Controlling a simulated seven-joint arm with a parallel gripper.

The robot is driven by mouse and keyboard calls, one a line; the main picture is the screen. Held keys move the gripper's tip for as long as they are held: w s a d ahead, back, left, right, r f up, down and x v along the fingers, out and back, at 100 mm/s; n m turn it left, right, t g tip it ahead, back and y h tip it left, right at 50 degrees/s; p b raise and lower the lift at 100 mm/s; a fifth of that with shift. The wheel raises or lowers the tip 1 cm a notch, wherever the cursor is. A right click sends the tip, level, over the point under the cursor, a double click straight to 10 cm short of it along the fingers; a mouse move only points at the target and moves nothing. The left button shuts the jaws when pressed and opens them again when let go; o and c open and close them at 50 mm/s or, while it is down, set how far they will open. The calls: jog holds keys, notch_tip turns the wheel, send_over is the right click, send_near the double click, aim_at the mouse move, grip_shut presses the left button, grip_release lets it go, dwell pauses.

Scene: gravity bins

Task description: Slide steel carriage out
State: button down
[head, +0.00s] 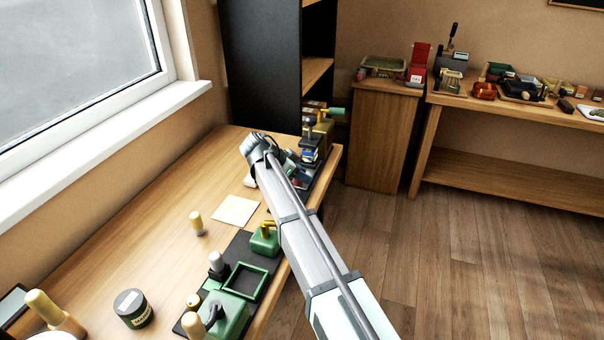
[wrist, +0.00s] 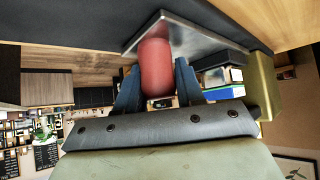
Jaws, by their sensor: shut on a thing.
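In the wrist view, the two blue-grey fingers of my gripper (wrist: 157,88) are shut on a rounded red handle (wrist: 155,60). The handle joins a flat steel plate (wrist: 200,42), which looks like the steel carriage, tilted across the top of that view. In the head view, my arm reaches over the far end of the wooden bench (head: 150,225). My fingers and the carriage are mostly hidden there behind my arm and wrist.
A blue-and-white box (wrist: 222,91) and a yellow-green block (wrist: 264,85) stand close right of my fingers. Nearer on the bench are a green frame (head: 226,281), a dark tin (head: 133,310) and a wooden peg (head: 196,224). The bench's left middle is clear.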

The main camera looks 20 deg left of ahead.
jog(key=s, duration=1.1)
jog(key=c, duration=0.8)
grip_release()
jog(key=v, duration=1.3)
jog(key=shift+s+a+r, duration=0.15)
jog(key=shift+a+r, duration=0.05)
jog(key=shift+r, duration=0.1)
